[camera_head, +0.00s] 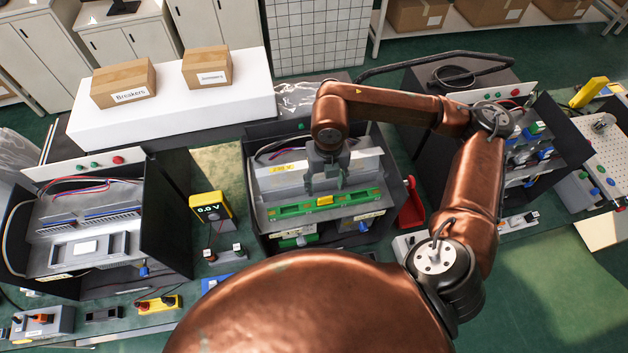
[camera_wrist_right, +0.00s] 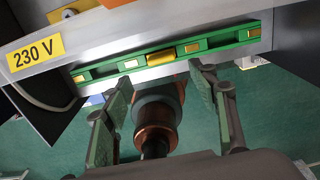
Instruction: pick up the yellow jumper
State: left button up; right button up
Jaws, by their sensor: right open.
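The yellow jumper (camera_head: 325,201) is a small yellow block on the green strip (camera_head: 290,211) in the middle open box. In the right wrist view the yellow jumper (camera_wrist_right: 161,58) sits near the middle of the green strip (camera_wrist_right: 222,40). My right gripper (camera_head: 325,190) hangs over the strip in the head view, just behind the jumper. In the right wrist view my right gripper (camera_wrist_right: 160,85) is open, its two fingers apart with nothing between them, and the jumper shows beyond the fingertips. I cannot tell the exact gap to it. My left gripper is not in view.
The middle box's dark side walls (camera_head: 252,185) flank the strip. A yellow meter (camera_head: 210,207) stands left of it and a red scoop-like part (camera_head: 411,203) right. A 230 V label (camera_wrist_right: 35,53) is on the panel. Another open box (camera_head: 85,235) stands at left.

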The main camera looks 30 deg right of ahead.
aim_at(325, 198)
jog(key=shift+w+f, duration=0.15)
notch_tip(325, 198, down, 2)
jog(key=shift+f+p, duration=0.15)
jog(key=shift+p, duration=0.25)
notch_tip(325, 198, down, 4)
jog(key=shift+d+f+p, duration=0.15)
jog(key=shift+p, duration=0.8)
jog(key=shift+f, duration=0.4)
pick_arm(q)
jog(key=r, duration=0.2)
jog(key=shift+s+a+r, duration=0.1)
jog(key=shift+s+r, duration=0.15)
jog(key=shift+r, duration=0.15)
pick_arm(e)
jog(key=shift+c, duration=0.3)
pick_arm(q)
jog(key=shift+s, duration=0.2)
pick_arm(e)
jog(key=c, duration=1)
